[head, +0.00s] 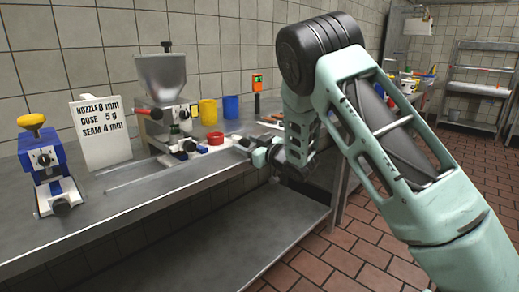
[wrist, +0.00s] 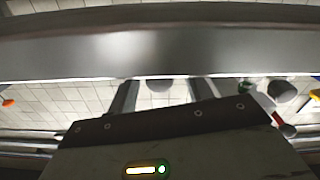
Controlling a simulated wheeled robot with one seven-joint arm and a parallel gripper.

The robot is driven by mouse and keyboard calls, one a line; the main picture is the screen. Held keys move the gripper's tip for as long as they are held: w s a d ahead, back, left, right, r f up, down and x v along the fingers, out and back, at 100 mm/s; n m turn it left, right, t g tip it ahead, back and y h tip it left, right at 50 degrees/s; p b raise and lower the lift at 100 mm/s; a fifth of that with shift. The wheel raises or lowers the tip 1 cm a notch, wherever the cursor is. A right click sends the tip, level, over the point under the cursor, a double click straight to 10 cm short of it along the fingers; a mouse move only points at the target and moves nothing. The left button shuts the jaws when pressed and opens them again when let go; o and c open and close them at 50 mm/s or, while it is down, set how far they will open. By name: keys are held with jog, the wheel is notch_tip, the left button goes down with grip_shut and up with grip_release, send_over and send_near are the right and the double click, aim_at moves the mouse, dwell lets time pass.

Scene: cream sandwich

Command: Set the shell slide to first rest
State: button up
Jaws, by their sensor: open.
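My gripper (head: 260,152) is at the end of my arm over the right part of the steel counter. In the wrist view my gripper (wrist: 163,88) shows two separated fingers with nothing clearly held between them. A broad grey metal band crosses in front of the fingertips there; I cannot tell whether they touch it. The hopper machine (head: 161,78) stands left of my gripper, with a small dark and white part at its foot. A long flat metal track (head: 140,178) lies on the counter before it. I cannot tell for certain which part is the shell slide or its rests.
A card (head: 101,135) reads nozzle 8 mm, dose 5 g, seam 4 mm. A blue device with a yellow knob (head: 42,155) stands at left. A yellow cup (head: 208,112), a blue cup (head: 231,106) and a red ring (head: 215,138) are near the hopper machine. The tiled floor is clear.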

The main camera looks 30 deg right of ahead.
jog(key=v, duration=1.7)
